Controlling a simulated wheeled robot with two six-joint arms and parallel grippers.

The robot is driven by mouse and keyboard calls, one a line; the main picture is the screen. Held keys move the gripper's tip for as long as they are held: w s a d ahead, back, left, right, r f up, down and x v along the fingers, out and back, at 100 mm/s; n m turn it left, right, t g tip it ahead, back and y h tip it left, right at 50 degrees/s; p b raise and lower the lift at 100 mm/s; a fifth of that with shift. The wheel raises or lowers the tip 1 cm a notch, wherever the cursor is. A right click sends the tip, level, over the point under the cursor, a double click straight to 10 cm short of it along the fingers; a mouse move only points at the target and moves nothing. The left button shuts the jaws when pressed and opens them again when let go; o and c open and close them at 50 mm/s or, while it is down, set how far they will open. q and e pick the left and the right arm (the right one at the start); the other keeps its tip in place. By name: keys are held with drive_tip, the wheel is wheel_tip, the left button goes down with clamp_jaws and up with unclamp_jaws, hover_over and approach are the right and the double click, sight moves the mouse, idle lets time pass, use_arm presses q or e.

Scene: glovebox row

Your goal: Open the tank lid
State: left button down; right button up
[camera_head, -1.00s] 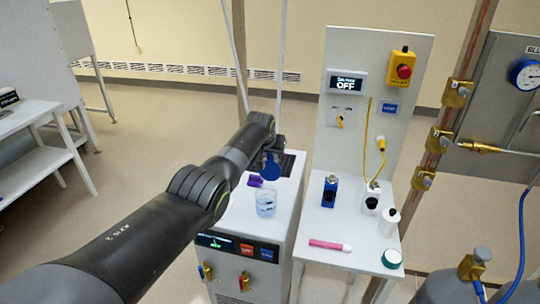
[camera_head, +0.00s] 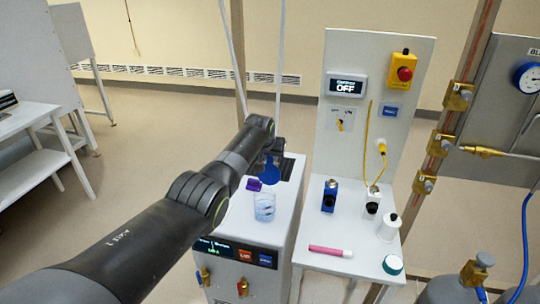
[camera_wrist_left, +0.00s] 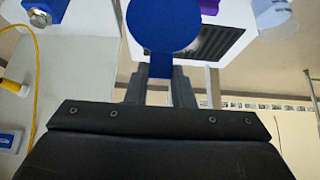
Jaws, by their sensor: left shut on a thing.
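A blue round lid (camera_head: 264,177) with a narrow tab is over the top of the white tank unit (camera_head: 278,215). My left gripper (camera_head: 272,157) is shut on the lid's tab at its far side. In the left wrist view the blue disc (camera_wrist_left: 165,25) is seen nearly face-on, its tab between the two dark fingers (camera_wrist_left: 158,88). The opening under the lid is hidden, and I cannot tell whether the lid touches the unit. My right gripper is not in view.
A purple piece (camera_head: 254,184) and a clear beaker (camera_head: 264,207) stand on the unit close to the lid. A dark grille (camera_wrist_left: 210,42) is beside the lid. To the right, a bench (camera_head: 340,265) holds a blue clamp (camera_head: 329,195), bottle (camera_head: 389,228) and pink tube (camera_head: 330,251).

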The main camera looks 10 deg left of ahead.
use_arm(q)
drive_tip(key=c, duration=1.5)
unclamp_jaws()
drive_tip(key=shift+w+r, duration=0.25)
drive_tip(key=shift+r, duration=0.1)
drive_tip(key=shift+o, duration=1.3)
drive_tip(key=shift+f, duration=0.25)
drive_tip(key=shift+s+r, duration=0.1)
drive_tip(key=shift+s, duration=0.1)
drive_tip(key=shift+p+v, duration=0.75)
drive_tip(key=shift+v, duration=0.45)
drive_tip(key=b+v, duration=0.3)
drive_tip(key=v, duration=1.1)
drive_tip(key=shift+r, duration=0.3)
drive_tip(key=shift+s, duration=0.15)
drive_tip(key=shift+c, duration=0.4)
